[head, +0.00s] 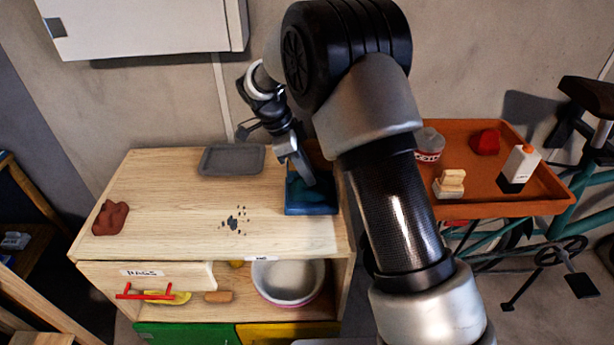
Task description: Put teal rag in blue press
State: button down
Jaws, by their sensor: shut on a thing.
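The blue press (311,210) sits at the right end of the wooden cabinet top. A teal rag (313,190) shows inside it, a dark blue-green patch between the press walls. My gripper (305,178) reaches down into the press from above, and its fingers are shut on the teal rag. The arm covers the area just right of the press, and the fingertips are partly hidden, so how far the rag rests on the press floor cannot be told.
A grey tray (232,160), a reddish-brown cloth (110,218) and dark crumbs (235,223) lie on the cabinet top (170,190). Below are a drawer labelled RAGS (145,274) and a bowl (288,281). An orange tray (500,190) with several items stands right. A white wall cabinet (140,28) hangs above.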

jog(key=shift+s+f, duration=0.2)
jog(key=shift+f, duration=0.4)
jog(key=shift+f, duration=0.15)
jog(key=c, duration=2.1)
grip_release()
